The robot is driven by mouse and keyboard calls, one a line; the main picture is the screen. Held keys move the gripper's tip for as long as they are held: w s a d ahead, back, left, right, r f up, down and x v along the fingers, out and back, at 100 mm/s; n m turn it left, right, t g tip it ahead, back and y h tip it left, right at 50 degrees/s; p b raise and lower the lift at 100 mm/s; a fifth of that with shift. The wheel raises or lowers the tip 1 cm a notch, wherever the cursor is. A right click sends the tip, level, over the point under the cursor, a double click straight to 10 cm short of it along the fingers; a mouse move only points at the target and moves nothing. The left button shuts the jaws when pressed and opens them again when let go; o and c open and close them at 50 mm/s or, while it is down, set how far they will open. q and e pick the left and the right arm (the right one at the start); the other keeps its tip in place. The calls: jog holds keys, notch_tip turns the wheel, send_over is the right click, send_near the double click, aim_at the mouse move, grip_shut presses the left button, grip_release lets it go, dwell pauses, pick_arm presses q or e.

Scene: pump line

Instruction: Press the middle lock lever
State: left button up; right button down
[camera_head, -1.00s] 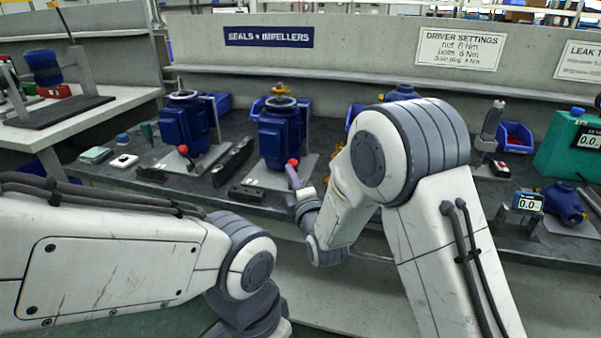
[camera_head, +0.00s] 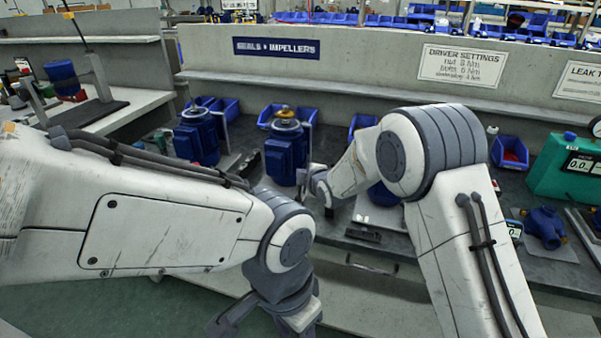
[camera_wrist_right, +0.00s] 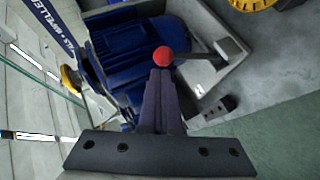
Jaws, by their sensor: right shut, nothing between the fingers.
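In the right wrist view a red lever knob (camera_wrist_right: 162,56) on a dark rod sits right at the tips of my right gripper (camera_wrist_right: 160,76). The fingers are shut with nothing between them; whether they touch the knob I cannot tell. Behind the knob is a blue pump (camera_wrist_right: 130,45) on a grey base plate (camera_wrist_right: 205,75). In the head view the middle blue pump (camera_head: 285,152) stands on the bench, and my right wrist is beside it. The lever is hidden there. My left gripper (camera_head: 268,318) is low at the bottom edge, its jaws unclear.
Another blue pump (camera_head: 196,140) stands to the left, and a third (camera_head: 382,193) is partly behind my right arm. Blue bins (camera_head: 510,152) line the bench back. A black block (camera_head: 362,235) lies near the front edge. A green tester (camera_head: 565,165) stands right.

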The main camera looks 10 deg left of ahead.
jog(key=shift+w, duration=0.4)
pick_arm(q)
jog(key=shift+r, duration=0.1)
dwell(0.3)
jog(key=shift+s+f, duration=0.25)
jog(key=shift+s, duration=0.2)
pick_arm(e)
jog(key=a+r+v, duration=0.1)
jog(key=a+v, duration=0.1)
jog(key=v, duration=1.1)
jog(key=shift+a+r, duration=0.25)
jog(key=shift+r, duration=0.15)
jog(key=shift+s, duration=0.15)
